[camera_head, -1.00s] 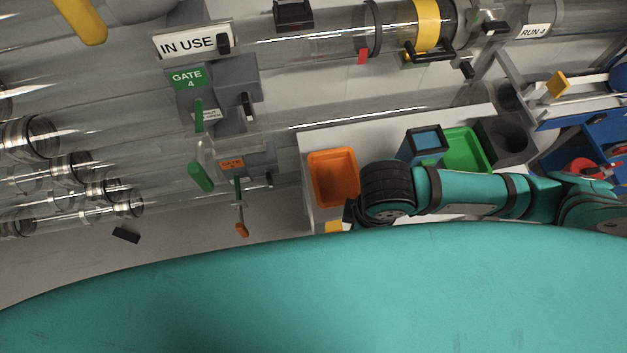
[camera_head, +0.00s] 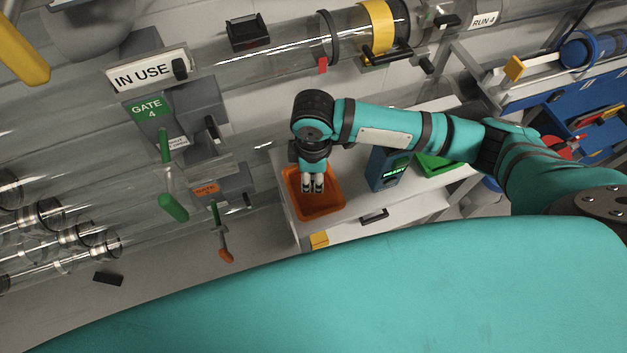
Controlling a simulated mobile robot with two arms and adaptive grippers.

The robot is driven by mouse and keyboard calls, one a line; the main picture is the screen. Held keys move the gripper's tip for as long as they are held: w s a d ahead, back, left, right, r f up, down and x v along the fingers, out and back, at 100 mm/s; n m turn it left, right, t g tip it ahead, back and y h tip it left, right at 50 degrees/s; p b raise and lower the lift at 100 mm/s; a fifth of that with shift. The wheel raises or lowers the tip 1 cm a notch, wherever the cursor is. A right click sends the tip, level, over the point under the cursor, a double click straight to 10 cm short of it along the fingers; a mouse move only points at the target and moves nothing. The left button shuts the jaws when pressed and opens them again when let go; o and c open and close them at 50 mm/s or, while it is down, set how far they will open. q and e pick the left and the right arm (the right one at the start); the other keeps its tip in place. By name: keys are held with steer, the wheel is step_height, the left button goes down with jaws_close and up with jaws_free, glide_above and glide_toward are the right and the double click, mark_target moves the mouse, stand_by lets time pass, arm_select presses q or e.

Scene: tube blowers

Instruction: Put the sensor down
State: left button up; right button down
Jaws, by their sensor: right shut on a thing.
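My right gripper (camera_head: 313,186) points down over the orange tray (camera_head: 297,207) on the white cart top. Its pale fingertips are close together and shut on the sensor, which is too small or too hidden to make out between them. The fingertips overlap the tray's inside in the head view; I cannot tell how far they are above its bottom. The visible part of the tray's floor looks empty. My left gripper is not in view.
A blue device (camera_head: 381,172) with a lit green "READY" display stands right of the orange tray. A green tray (camera_head: 437,166) lies beyond it, partly behind my arm. Gate 4's green handle (camera_head: 172,206) and clear tubes are at the left. A yellow block (camera_head: 319,240) is at the cart's front.

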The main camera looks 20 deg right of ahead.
mark_target(313, 179)
steer(key=shift+f, duration=1.45)
steer(key=shift+s, duration=0.1)
steer(key=c, duration=1)
jaws_free()
steer(key=shift+f, duration=0.15)
steer(key=shift+o, duration=0.2)
step_height(313, 179, up, 12)
steer(key=shift+r+p, duration=0.2)
steer(key=shift+p, duration=0.45)
